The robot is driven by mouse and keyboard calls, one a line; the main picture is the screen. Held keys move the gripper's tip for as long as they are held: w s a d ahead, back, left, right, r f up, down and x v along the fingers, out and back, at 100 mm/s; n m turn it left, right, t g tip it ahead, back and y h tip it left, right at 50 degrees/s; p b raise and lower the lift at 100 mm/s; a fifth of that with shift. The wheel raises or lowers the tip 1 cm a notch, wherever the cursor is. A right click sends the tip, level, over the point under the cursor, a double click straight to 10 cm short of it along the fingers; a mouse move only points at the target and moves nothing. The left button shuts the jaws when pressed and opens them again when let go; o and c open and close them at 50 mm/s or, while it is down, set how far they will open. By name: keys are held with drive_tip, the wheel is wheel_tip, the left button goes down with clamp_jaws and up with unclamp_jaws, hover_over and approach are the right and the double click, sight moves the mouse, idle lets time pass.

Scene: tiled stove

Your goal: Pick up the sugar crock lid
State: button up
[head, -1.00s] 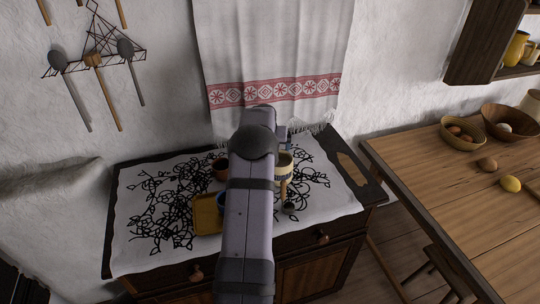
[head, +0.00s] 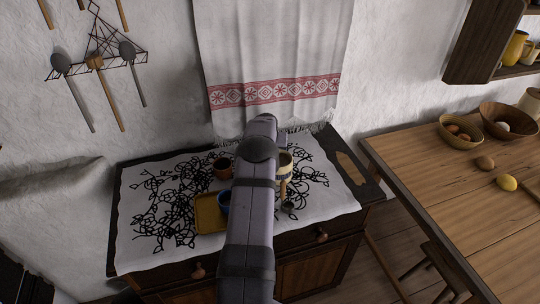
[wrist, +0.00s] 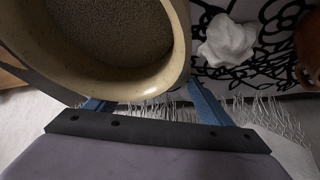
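A cream pot with an open rim (wrist: 185,50) fills the upper left of the wrist view, with a grainy brown-grey surface inside. It seems to be the cream pot with a dark band (head: 286,162) just right of my arm in the head view. I cannot tell whether it is the sugar crock, and I make out no lid. My gripper (wrist: 150,108) has its two blue fingers spread apart. The pot's rim overlaps the left finger in the wrist view; contact cannot be told. In the head view my arm mostly hides the gripper.
A white lump (wrist: 228,40) lies on the patterned cloth (head: 155,220). A brown cup (head: 222,168), a yellow tray (head: 207,218) and a blue cup (head: 223,202) stand left of my arm. A ladle (head: 287,206) is beside the pot. A fringed towel (head: 270,60) hangs behind.

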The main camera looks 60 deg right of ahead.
drive_tip(key=shift+c, duration=1.3)
drive_tip(key=shift+r, duration=0.15)
